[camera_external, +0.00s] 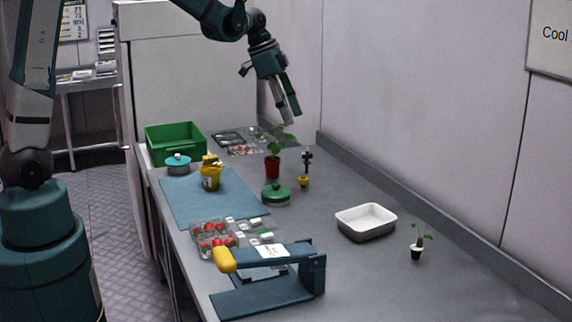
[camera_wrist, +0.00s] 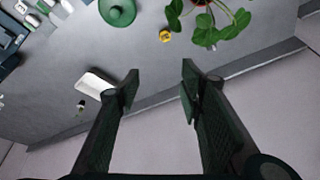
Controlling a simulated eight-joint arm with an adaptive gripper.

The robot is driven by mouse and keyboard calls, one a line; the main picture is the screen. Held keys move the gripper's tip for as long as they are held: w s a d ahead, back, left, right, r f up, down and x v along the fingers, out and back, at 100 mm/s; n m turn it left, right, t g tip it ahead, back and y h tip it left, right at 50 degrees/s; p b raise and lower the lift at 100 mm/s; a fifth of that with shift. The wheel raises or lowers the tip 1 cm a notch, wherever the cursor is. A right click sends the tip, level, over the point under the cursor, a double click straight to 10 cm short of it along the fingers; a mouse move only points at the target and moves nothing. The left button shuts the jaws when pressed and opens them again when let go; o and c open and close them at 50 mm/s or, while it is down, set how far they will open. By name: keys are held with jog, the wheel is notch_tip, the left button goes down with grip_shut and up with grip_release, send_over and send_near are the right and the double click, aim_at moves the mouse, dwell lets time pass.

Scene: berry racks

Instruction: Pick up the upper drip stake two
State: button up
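A small black upright piece with a yellow base (camera_external: 304,181) stands on the bench right of the potted plant; it may be a drip stake, but I cannot tell for sure. Its yellow part also shows in the wrist view (camera_wrist: 165,36). I cannot make out a second stake. My gripper (camera_external: 291,112) hangs above the bench, higher than the potted plant and apart from everything. In the wrist view my gripper (camera_wrist: 160,85) has its two fingers spread, with nothing between them.
A leafy plant in a red pot (camera_external: 272,168) stands below my gripper. A green-lidded jar (camera_external: 276,195), white tray (camera_external: 366,212), small potted seedling (camera_external: 417,250), berry punnets (camera_external: 208,232), blue sealer (camera_external: 312,270) and green crate (camera_external: 175,155) share the bench. A wall runs along the right.

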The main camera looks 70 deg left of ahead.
aim_at(304, 153)
jog(key=w+a+f+m+h+p, duration=0.1)
jog(key=w+a+f+m, duration=0.2)
jog(key=w+a+f, duration=0.6)
jog(key=shift+a+f+g, duration=0.3)
jog(key=shift+a+f, duration=1.05)
jog(key=shift+f, duration=0.75)
jog(key=x, duration=0.2)
jog(key=shift+d+f, duration=0.15)
jog(key=shift+f, duration=0.1)
jog(key=shift+d+p+x, duration=0.25)
jog(key=shift+p+x, duration=0.05)
jog(key=shift+x, duration=2.25)
jog(key=shift+s, duration=0.15)
